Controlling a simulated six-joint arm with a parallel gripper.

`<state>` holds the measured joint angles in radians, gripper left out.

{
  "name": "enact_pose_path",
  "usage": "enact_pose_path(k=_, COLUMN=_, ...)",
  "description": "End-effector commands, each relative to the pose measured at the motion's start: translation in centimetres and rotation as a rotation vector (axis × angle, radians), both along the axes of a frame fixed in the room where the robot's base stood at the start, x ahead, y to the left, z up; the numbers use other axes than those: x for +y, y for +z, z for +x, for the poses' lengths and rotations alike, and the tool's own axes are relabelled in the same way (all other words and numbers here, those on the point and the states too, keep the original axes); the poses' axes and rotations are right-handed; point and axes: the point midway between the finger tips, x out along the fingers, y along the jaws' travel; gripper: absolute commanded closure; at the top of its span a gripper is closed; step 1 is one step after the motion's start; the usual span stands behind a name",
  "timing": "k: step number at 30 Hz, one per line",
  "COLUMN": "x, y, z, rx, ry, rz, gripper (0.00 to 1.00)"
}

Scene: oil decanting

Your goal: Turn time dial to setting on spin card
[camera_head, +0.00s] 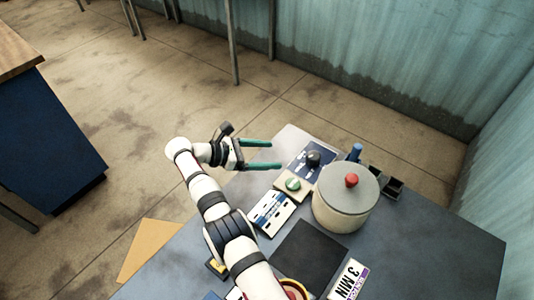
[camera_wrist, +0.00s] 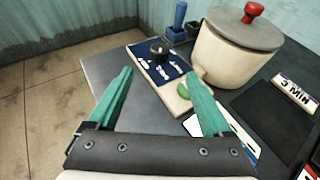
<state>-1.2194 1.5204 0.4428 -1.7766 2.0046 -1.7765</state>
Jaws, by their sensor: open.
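The time dial is a black knob (camera_head: 313,158) on a dark blue panel with white markings; it also shows in the wrist view (camera_wrist: 160,52). The spin card (camera_head: 348,281) reads "3 MIN" and lies at the front of the table; it also shows in the wrist view (camera_wrist: 294,90). My gripper (camera_head: 273,154) has green fingers, is open and empty, and hangs left of the dial panel, apart from it. In the wrist view the dial lies beyond and between the fingertips (camera_wrist: 160,80). The dial's exact setting is too small to read.
A cream drum with grey lid and red knob (camera_head: 345,200) stands right of the panel. A green round button (camera_head: 293,184) sits on a beige base before the dial. A blue-handled object (camera_head: 355,152) and small black holders (camera_head: 393,188) stand behind. A black mat (camera_head: 308,256) lies in front.

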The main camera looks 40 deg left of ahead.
Motion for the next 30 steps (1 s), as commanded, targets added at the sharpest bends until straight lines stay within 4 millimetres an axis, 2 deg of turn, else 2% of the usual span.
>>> enact_pose_path(k=7, x=0.0, y=0.2, z=0.2, rx=-0.01, ry=0.018, rz=-0.01, gripper=0.16)
enact_pose_path(k=11, x=-0.5, y=0.9, z=0.3, rx=-0.042, ry=0.121, rz=-0.029, gripper=0.16)
enact_pose_path(k=15, x=-2.2, y=0.6, z=-0.6, rx=-0.028, ry=0.228, rz=-0.016, gripper=0.16)
enact_pose_path(k=20, x=-3.7, y=-0.1, z=-1.3, rx=-0.001, ry=0.273, rz=0.0, gripper=0.16)
enact_pose_path(k=23, x=-4.2, y=-0.8, z=0.0, rx=0.002, ry=0.271, rz=0.001, gripper=0.16)
enact_pose_path(k=30, x=-6.4, y=-3.5, z=6.1, rx=0.001, ry=0.269, rz=0.0, gripper=0.16)
